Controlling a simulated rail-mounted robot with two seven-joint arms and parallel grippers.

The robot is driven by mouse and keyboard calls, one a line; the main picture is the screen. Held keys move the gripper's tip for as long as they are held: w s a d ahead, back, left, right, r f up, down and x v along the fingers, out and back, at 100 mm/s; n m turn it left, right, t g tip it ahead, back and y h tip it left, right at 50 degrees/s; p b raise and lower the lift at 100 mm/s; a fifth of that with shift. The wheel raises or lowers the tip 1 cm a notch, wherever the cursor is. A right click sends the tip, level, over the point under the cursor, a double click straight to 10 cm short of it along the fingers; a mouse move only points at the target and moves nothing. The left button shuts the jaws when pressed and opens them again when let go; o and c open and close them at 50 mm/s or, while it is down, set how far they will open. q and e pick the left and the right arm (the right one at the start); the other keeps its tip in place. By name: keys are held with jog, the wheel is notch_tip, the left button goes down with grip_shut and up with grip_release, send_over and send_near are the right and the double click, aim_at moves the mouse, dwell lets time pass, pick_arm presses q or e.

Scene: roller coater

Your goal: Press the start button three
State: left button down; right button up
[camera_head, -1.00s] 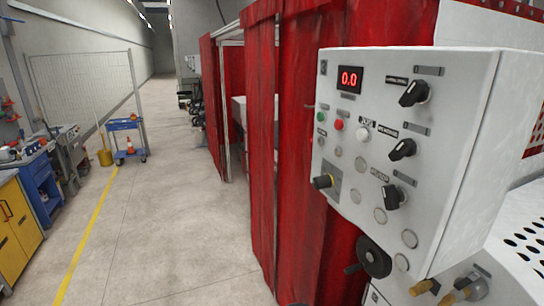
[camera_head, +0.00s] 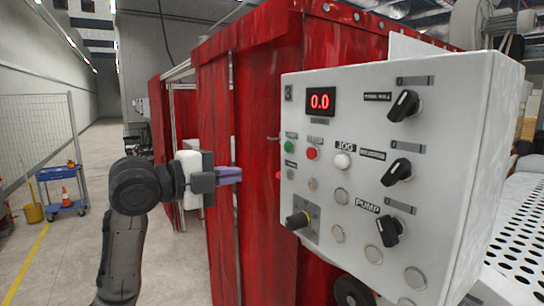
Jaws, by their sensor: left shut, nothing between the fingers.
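The white control box (camera_head: 384,160) marked 3 hangs at the right, its face turned toward the left. Its display (camera_head: 321,101) reads 0.0 in red digits. A green button (camera_head: 289,146) sits at the upper left of the face, with a small label above it too blurred to read. A red button (camera_head: 312,153) and a white button (camera_head: 342,161) by a JOG label sit to its right. My left gripper (camera_head: 230,175) is left of the box, shut and empty, its fingers pointing right. In the picture it is apart from the green button and a little lower. My right gripper is not in view.
Red curtains (camera_head: 215,110) hang behind the gripper and box. A blue cart (camera_head: 62,204) stands on the open floor at the far left.

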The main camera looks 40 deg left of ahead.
aim_at(286, 147)
pick_arm(q)
jog(key=shift+m+t, duration=0.3)
jog(key=shift+m, duration=0.3)
jog(key=r, duration=0.1)
jog(key=s+a+r, duration=0.1)
jog(key=s+r, duration=0.1)
jog(key=shift+s+a+r, duration=0.25)
jog(key=shift+a+r, duration=0.05)
jog(key=shift+r, duration=0.05)
jog(key=p+x, duration=0.5)
jog(key=x, duration=0.7)
jog(key=shift+w+d+r, duration=0.15)
jog(key=shift+w+d, duration=0.1)
jog(key=shift+w, duration=0.05)
jog(key=shift+w+d+p, duration=0.2)
jog(key=shift+w+p, duration=0.1)
jog(key=shift+w, duration=0.35)
